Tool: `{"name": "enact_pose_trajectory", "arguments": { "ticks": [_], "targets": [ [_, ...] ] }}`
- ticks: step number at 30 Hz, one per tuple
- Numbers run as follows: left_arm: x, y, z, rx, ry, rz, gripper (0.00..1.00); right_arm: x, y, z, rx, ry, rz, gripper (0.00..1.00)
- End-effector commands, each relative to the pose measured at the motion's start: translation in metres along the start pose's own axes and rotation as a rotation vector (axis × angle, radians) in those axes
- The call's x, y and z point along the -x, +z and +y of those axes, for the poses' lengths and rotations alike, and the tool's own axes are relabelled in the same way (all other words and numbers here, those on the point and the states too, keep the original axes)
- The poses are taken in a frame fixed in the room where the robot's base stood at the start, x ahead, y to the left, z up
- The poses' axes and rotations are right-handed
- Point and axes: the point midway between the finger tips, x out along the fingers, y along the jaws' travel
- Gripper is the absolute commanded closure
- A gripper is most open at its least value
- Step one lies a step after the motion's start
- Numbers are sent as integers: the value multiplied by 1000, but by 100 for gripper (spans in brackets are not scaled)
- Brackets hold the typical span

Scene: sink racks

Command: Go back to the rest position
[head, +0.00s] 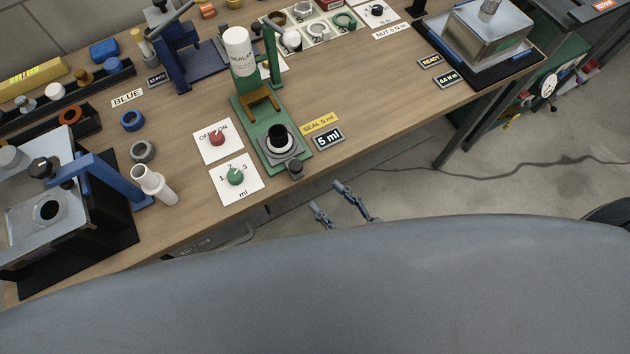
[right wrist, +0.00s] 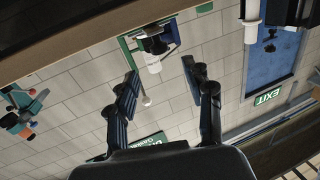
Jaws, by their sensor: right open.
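My right gripper (head: 338,202) is open and empty in the head view, in front of the workbench's near edge and apart from the bench and everything on it. Its two fingers also show spread apart in the right wrist view (right wrist: 158,88), with nothing between them. That view looks toward a tiled wall and a green exit sign. Most of my right arm is hidden behind the large grey surface at the bottom of the head view. My left gripper does not show in either view.
The wooden workbench (head: 375,110) crosses the head view. Near its front edge stand a green dispenser base (head: 262,128), a red knob panel (head: 217,141), a green knob panel (head: 236,180) and a white cylinder part (head: 155,184). A metal box (head: 487,32) sits at the right.

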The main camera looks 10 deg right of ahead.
Motion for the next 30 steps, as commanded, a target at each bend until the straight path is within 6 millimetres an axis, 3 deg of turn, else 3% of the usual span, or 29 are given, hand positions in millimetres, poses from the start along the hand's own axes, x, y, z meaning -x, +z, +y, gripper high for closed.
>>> {"name": "enact_pose_trajectory", "arguments": {
  "ticks": [6, 24, 27, 29, 30],
  "targets": [
    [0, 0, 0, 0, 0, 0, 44, 16, 0, 0, 2, 0, 0, 48],
    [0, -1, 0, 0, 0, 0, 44, 16, 2, 1, 1, 2, -5, 48],
    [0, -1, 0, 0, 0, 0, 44, 17, 23, 7, 3, 19, -53, 48],
    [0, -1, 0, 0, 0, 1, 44, 19, 49, 14, 3, 41, -113, 48],
    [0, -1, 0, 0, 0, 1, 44, 22, 71, 20, 4, 60, -167, 48]
  ]
}}
